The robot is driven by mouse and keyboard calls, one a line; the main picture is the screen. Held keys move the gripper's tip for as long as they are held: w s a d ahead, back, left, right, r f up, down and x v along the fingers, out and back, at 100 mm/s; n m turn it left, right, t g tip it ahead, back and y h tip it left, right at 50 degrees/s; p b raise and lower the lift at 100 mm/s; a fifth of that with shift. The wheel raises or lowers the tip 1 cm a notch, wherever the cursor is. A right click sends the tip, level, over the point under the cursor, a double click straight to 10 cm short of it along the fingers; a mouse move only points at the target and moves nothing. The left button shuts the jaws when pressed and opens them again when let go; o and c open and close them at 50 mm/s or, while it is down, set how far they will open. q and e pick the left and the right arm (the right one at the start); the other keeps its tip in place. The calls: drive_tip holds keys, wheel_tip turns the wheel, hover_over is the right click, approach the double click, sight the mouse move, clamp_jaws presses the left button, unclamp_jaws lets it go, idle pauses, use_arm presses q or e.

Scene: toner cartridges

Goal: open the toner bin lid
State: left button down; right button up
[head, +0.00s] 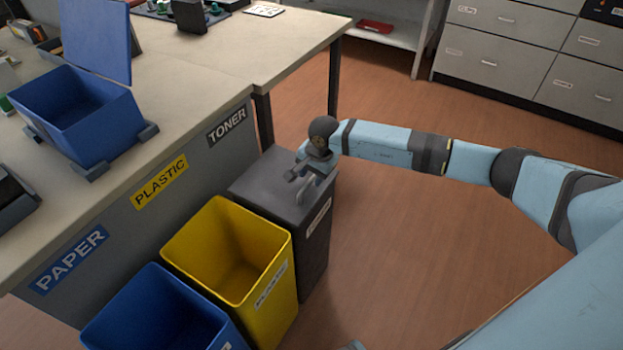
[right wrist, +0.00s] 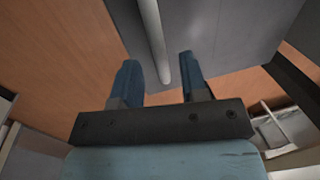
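The toner bin (head: 315,245) is the dark grey bin at the right end of the row, under the TONER label. Its lid (head: 257,191) is flat and closed. A pale bar handle (head: 305,187) stands at the lid's front side. My right gripper (head: 298,180) is over the lid at the handle. In the right wrist view my right gripper (right wrist: 158,62) is open, and the pale handle bar (right wrist: 153,35) runs between its two blue fingers with gaps on both sides. The lid surface (right wrist: 215,35) shows beyond the fingers. My left gripper is not in view.
An open yellow plastic bin (head: 270,305) stands beside the toner bin, then an open blue paper bin (head: 150,290). The table (head: 200,115) edge runs behind the bins. A blue box (head: 80,120) with its lid raised is on it. The floor (head: 400,230) to the right is clear.

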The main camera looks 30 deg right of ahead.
drive_tip(key=shift+w+a+f, duration=0.1)
drive_tip(key=shift+f, duration=0.5)
clamp_jaws()
